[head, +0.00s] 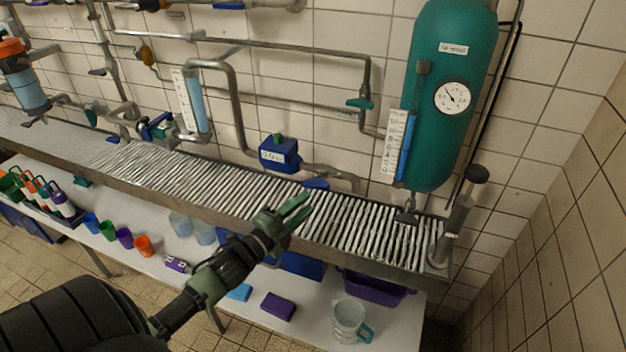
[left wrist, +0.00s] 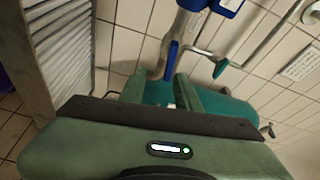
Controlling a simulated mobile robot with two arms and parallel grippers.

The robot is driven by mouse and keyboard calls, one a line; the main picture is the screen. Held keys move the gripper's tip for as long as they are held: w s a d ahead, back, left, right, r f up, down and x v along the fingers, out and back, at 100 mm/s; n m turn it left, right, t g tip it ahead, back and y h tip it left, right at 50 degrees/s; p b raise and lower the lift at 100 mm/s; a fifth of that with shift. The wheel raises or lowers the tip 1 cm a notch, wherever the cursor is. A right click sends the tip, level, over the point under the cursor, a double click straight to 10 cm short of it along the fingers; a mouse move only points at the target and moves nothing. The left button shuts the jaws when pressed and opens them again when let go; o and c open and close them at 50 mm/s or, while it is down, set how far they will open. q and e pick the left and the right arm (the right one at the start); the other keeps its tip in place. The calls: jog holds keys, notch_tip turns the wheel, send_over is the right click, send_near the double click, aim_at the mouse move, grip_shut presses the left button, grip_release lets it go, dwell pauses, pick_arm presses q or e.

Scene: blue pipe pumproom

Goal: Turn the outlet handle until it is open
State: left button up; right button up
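A blue lever handle (head: 316,184) sits on the outlet pipe (head: 340,176), just right of the blue pump box (head: 279,154). It also shows in the left wrist view (left wrist: 171,60), hanging from the pipe just beyond the fingertips. I take this as the outlet handle; no label on it can be read. My left gripper (head: 302,207) is over the grating, just below the handle in the head view. Its two green fingers are apart with nothing between them, also in the left wrist view (left wrist: 158,88). Contact with the handle cannot be made out. My right gripper is not in view.
A teal tank (head: 436,110) with a gauge stands at the right. Pipes with a green-handled valve (head: 360,103) run along the tiled wall. The metal grating (head: 365,226) lies below the pipe. A lower shelf holds cups and a clear jug (head: 347,322).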

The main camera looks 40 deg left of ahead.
aim_at(313, 188)
pick_arm(q)
jog(key=shift+m+h, duration=0.3)
jog(key=shift+h, duration=0.2)
jog(key=w, duration=0.2)
jog(key=w+r+p, duration=0.1)
jog(key=w, duration=0.4)
jog(key=shift+w+a+r+p, duration=0.1)
jog(key=shift+a+r+p, duration=0.15)
jog(key=shift+a+p, duration=0.05)
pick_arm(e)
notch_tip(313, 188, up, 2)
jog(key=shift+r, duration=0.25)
pick_arm(q)
grip_shut()
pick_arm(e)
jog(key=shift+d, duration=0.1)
